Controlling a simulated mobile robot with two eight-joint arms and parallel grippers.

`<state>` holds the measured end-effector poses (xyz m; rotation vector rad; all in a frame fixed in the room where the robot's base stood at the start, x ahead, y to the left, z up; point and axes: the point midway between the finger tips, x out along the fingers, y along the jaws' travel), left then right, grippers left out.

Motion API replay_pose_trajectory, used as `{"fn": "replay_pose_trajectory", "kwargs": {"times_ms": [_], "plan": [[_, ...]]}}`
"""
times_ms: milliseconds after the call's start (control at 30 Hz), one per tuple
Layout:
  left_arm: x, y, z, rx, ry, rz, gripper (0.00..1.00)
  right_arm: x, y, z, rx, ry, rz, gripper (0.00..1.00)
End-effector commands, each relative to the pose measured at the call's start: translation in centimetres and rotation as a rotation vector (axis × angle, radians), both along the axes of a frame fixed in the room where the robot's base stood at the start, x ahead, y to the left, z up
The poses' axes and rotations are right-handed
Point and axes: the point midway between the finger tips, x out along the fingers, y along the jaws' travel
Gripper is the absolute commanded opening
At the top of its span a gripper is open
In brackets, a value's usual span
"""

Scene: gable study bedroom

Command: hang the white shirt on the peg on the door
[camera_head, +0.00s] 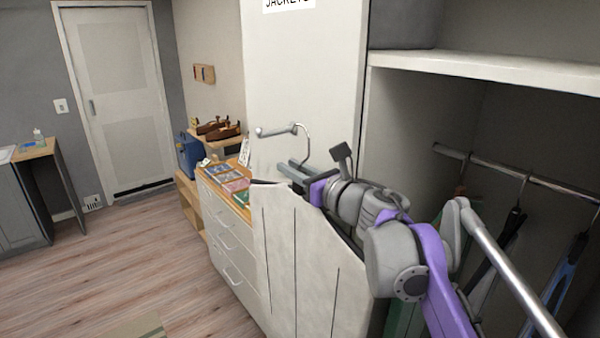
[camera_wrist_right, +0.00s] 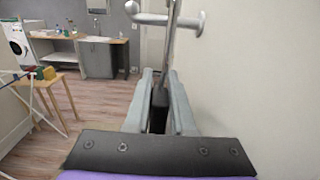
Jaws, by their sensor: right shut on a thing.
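The white shirt (camera_head: 285,250) hangs on a hanger in front of the wardrobe door (camera_head: 335,95), its dark fold lines running down. My right gripper (camera_head: 295,172) is shut on the hanger's neck, just below the hook (camera_head: 308,150). A grey peg (camera_head: 275,131) sticks out of the door. The hook's top is at the peg's height and overlaps it in the picture; I cannot tell whether it rests on it. In the right wrist view the hook's stem (camera_wrist_right: 172,40) rises from between the fingers (camera_wrist_right: 160,95), crossing in front of the peg (camera_wrist_right: 165,18). My left gripper is out of view.
The open wardrobe at right has a rail (camera_head: 520,177) with several hanging garments and a shelf (camera_head: 480,66) above. A drawer unit (camera_head: 225,240) with books on top stands left of the shirt. Open wooden floor (camera_head: 110,260) lies further left.

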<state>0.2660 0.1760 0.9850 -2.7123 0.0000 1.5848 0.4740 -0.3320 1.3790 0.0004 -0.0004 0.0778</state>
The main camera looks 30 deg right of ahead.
Motion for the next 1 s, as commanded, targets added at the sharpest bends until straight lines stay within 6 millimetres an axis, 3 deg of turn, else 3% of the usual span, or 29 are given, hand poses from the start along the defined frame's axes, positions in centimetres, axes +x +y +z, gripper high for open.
{"fn": "replay_pose_trajectory", "kwargs": {"times_ms": [1000], "plan": [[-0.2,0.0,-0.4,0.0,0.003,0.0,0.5,8.0,0.7,0.0,0.0,0.0,0.001,0.0]]}}
